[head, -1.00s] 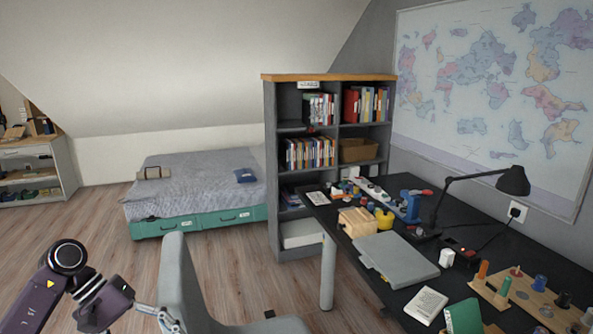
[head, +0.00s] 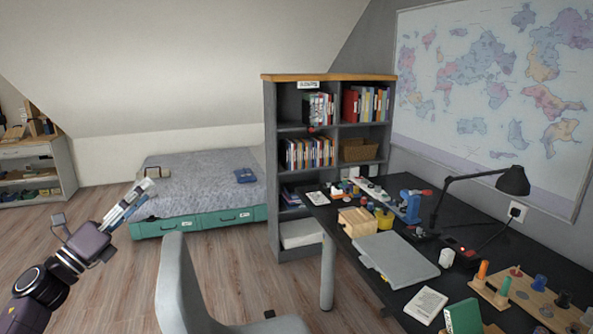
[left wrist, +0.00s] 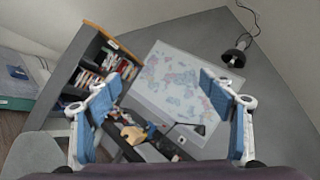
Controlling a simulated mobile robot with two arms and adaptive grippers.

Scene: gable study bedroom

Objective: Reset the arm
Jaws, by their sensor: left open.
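My left arm comes in at the lower left of the head view. Its gripper (head: 140,196) is raised and points up and to the right, in front of the bed. In the left wrist view my left gripper (left wrist: 161,92) shows its two blue-padded fingers wide apart, with nothing between them. My right gripper is in neither view.
A grey chair (head: 181,285) stands right of my left arm. The black desk (head: 391,298) holds a closed grey laptop (head: 393,258), a lamp (head: 513,181) and several small items. A bookshelf (head: 271,170) and bed (head: 196,188) stand behind. Left floor is clear.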

